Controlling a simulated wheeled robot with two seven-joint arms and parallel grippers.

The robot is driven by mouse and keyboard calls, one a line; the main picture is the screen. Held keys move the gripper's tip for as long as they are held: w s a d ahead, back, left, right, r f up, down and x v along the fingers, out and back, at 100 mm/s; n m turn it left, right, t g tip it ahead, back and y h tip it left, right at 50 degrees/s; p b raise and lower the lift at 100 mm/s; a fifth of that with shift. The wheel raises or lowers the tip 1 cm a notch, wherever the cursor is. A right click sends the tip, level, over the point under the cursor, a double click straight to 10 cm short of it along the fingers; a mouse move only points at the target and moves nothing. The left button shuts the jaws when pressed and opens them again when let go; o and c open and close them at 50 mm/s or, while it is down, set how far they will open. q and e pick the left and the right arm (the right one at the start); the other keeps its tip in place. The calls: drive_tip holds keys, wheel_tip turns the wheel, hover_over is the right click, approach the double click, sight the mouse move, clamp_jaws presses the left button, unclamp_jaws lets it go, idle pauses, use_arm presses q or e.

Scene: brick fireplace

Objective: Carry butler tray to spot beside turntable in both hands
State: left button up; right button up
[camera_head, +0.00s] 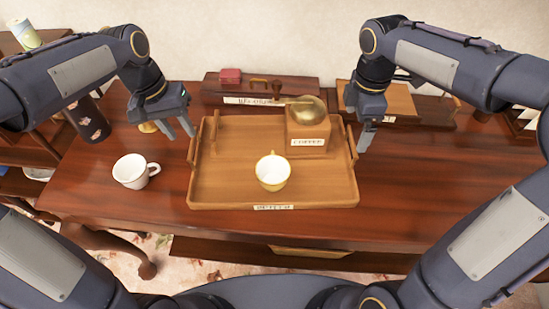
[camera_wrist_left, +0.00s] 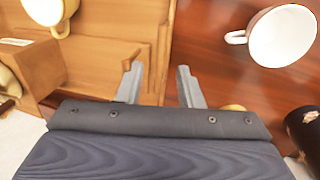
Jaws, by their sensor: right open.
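The butler tray (camera_head: 230,180) is a light wooden tray with raised handles, lying on the dark red-brown table. It carries a yellow-and-white cup (camera_head: 272,172) and a wooden coffee grinder (camera_head: 308,133) with a brass dome. My left gripper (camera_head: 180,132) is open by the tray's left handle; in the left wrist view its fingers (camera_wrist_left: 160,72) appear on either side of the tray's edge, their height unclear. My right gripper (camera_head: 358,130) is open at the right handle, not visibly closed on it. I cannot tell which object is the turntable.
A white mug (camera_head: 134,172) stands left of the tray. A dark wooden case (camera_head: 262,88) with a red box (camera_head: 230,76) and a label stands behind it. A light wooden panel (camera_head: 400,98) lies behind right. The table (camera_head: 440,190) is clear to the right.

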sight(191, 146)
use_arm(q)
drive_tip(key=f, duration=0.2)
drive_tip(key=d+f, duration=0.1)
drive_tip(key=f, duration=0.4)
drive_tip(key=shift+d+f, duration=0.15)
use_arm(e)
wheel_tip(191, 146, down, 7)
drive_tip(key=shift+f, duration=0.15)
use_arm(q)
drive_tip(key=shift+c, duration=0.2)
use_arm(e)
drive_tip(key=shift+c, duration=0.3)
use_arm(q)
clamp_jaws()
use_arm(e)
drive_tip(key=c, duration=1.1)
